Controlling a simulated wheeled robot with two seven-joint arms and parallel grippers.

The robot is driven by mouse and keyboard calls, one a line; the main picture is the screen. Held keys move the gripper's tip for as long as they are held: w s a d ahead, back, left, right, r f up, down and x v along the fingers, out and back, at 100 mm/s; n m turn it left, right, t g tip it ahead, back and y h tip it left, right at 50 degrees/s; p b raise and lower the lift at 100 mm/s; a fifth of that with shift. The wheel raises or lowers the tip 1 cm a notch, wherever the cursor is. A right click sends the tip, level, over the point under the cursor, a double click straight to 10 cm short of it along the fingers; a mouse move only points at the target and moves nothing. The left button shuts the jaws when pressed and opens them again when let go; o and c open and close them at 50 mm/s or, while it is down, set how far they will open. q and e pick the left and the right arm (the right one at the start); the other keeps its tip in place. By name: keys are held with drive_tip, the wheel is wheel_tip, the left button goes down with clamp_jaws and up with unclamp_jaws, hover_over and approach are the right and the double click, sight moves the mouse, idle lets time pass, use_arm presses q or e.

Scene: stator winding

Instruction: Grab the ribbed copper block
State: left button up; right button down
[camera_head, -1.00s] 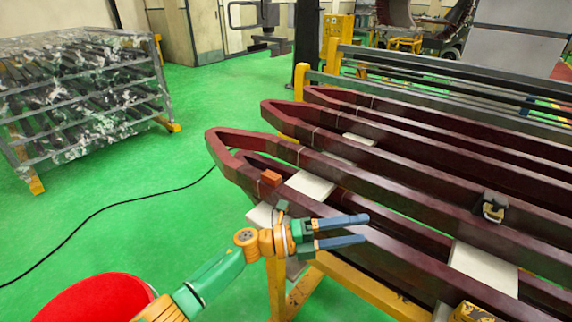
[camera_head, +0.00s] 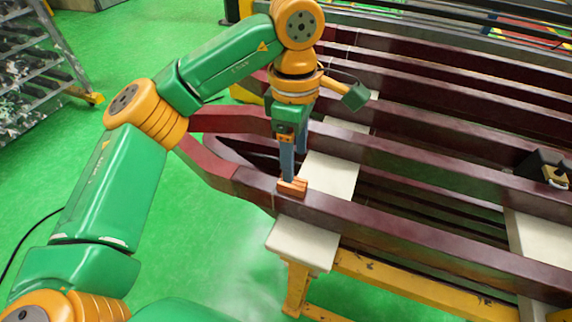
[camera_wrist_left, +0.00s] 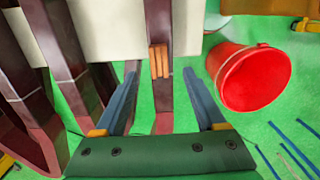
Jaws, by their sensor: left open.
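The ribbed copper block (camera_head: 292,187) is a small orange-brown piece resting on top of the nearest dark red bar (camera_head: 380,222). In the left wrist view the ribbed copper block (camera_wrist_left: 159,61) shows its ridges, ahead of the fingers and between their lines. My left gripper (camera_head: 294,172) points down over the block, its blue fingers close to it in the head view. In the left wrist view the left gripper (camera_wrist_left: 160,72) is open with nothing between its fingers. Whether a finger touches the block I cannot tell. My right gripper is not in view.
Several dark red bars lie side by side on a yellow stand (camera_head: 395,285) with pale pads (camera_head: 302,243). A dark clamp-like fixture (camera_head: 543,168) sits on a bar at right. A red bucket (camera_wrist_left: 250,78) stands on the green floor.

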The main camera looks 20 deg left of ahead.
sight(292, 185)
use_arm(q)
drive_tip(key=shift+w+a, duration=0.2)
drive_tip(key=shift+a, duration=0.2)
drive_tip(key=f, duration=0.2)
drive_tip(key=f+p, duration=0.1)
drive_tip(key=f, duration=0.1)
drive_tip(key=f+p, duration=0.1)
drive_tip(key=f, duration=0.1)
drive_tip(key=shift+s+d+f, duration=0.15)
drive_tip(key=shift+s+d, duration=0.05)
drive_tip(key=shift+d, duration=0.15)
drive_tip(key=shift+a+f, duration=0.15)
drive_tip(key=shift+f, duration=0.05)
clamp_jaws()
